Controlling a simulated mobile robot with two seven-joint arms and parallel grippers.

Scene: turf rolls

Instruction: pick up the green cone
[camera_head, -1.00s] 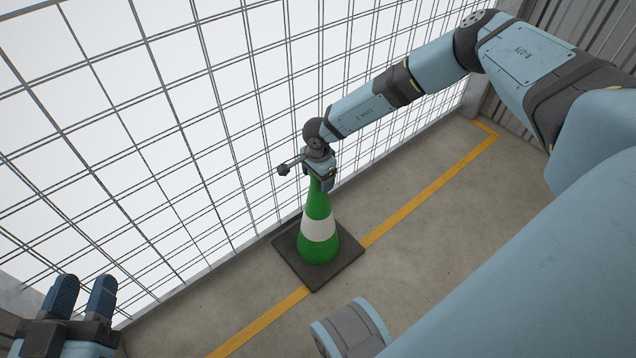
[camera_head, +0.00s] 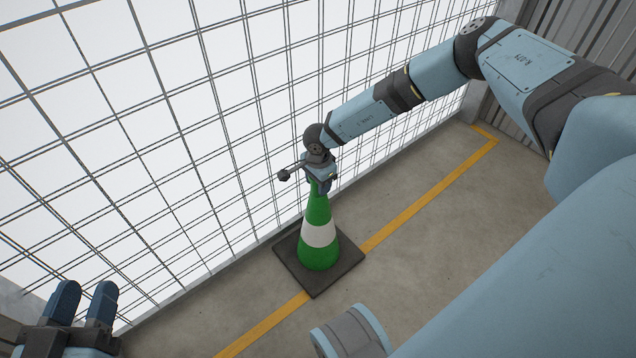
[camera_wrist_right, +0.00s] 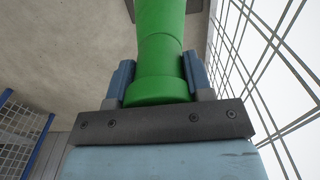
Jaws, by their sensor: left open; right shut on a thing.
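The green cone (camera_head: 317,215) with a white band and a dark square base (camera_head: 294,262) stands upright beside the mesh fence. My right gripper (camera_head: 319,186) is at the cone's top and shut on it. In the right wrist view, the cone's green top (camera_wrist_right: 160,75) sits between the two blue fingers of the right gripper (camera_wrist_right: 159,85). In the head view the right wrist partly hides the tip. My left gripper (camera_head: 82,303) is open and empty at the lower left, far from the cone.
A wire mesh fence (camera_head: 150,130) runs close behind the cone. A yellow line (camera_head: 430,197) crosses the concrete floor (camera_head: 440,240) beside the base. The floor to the right of the cone is clear. A ribbed wall (camera_head: 580,35) stands at the upper right.

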